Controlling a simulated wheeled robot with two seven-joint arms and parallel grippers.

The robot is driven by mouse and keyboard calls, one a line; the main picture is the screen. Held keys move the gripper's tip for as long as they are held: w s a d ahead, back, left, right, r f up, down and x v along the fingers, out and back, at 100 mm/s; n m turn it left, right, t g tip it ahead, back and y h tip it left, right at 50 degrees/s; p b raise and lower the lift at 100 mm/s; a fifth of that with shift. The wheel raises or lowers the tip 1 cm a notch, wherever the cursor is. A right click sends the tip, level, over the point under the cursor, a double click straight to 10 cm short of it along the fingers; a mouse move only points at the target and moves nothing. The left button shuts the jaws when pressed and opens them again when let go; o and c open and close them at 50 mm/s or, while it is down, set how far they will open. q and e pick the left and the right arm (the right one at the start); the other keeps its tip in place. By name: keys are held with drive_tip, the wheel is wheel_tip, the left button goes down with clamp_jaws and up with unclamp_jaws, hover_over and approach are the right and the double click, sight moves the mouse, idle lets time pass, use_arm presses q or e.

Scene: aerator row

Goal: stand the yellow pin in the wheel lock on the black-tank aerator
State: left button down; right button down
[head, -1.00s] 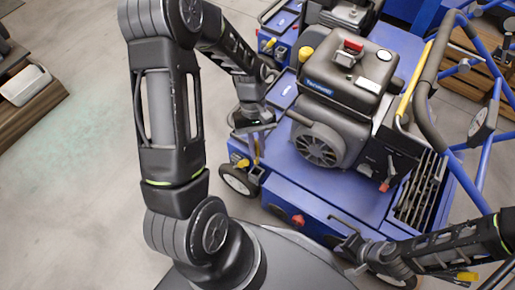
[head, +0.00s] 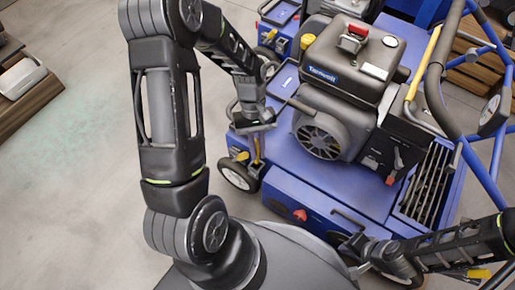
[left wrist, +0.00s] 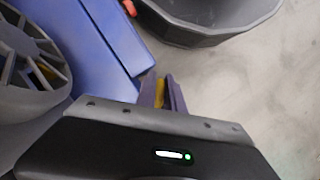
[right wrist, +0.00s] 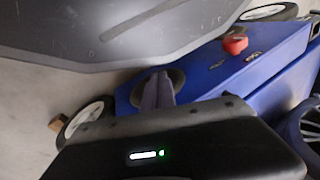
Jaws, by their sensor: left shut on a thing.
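The black-tank aerator (head: 345,55) has a blue deck and a dark engine and stands right of centre in the head view. My left gripper (head: 256,146) points down beside its left front corner, above the small front wheel (head: 238,174). It is shut on the yellow pin, seen as a thin yellow strip between the fingers in the left wrist view (left wrist: 160,90). A dark block (head: 254,170) by the wheel looks like the wheel lock; I cannot tell whether the pin touches it. My right gripper (right wrist: 156,92) looks shut and empty, low by the aerator's front side.
A second blue aerator (head: 280,14) stands behind. A blue tubular handle frame (head: 480,165) rises at the right. A red knob (head: 300,215) sits on the front panel. Bare floor (head: 70,190) lies open at the left. A wooden pallet with a pale box (head: 22,77) is at the far left.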

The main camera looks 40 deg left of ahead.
sight(258, 160)
use_arm(q)
drive_tip(key=shift+f+p, duration=0.1)
drive_tip(key=shift+p, duration=0.2)
drive_tip(key=shift+f, duration=0.15)
idle(0.5)
drive_tip(key=shift+f+b, duration=1.8)
drive_tip(key=shift+f, duration=0.8)
drive_tip(key=shift+f, duration=0.1)
drive_tip(key=c, duration=1.4)
unclamp_jaws()
drive_tip(key=shift+o, duration=0.2)
